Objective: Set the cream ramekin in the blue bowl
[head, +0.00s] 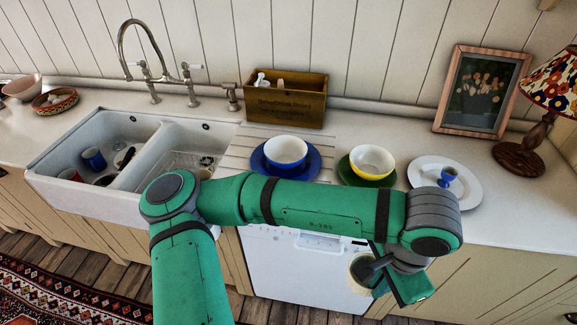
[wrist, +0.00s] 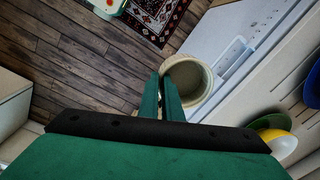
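The cream ramekin (head: 356,271) is in my gripper (head: 372,268), held in the air in front of the white dishwasher front, below counter height. In the wrist view the two fingers (wrist: 168,96) are close together on one side of the ramekin's wall (wrist: 208,92), and its open top shows. The blue bowl (head: 286,150), white inside, stands upright on a blue plate (head: 312,166) on the counter, up and left of my gripper. The bowl's inside looks empty. My forearm passes just in front of the blue plate.
A yellow bowl (head: 372,160) on a green plate (head: 346,174) stands right of the blue bowl. Further right, a blue egg cup (head: 447,175) stands on a white plate (head: 468,190). A wooden box (head: 286,103) stands behind; the sink (head: 100,140) is left.

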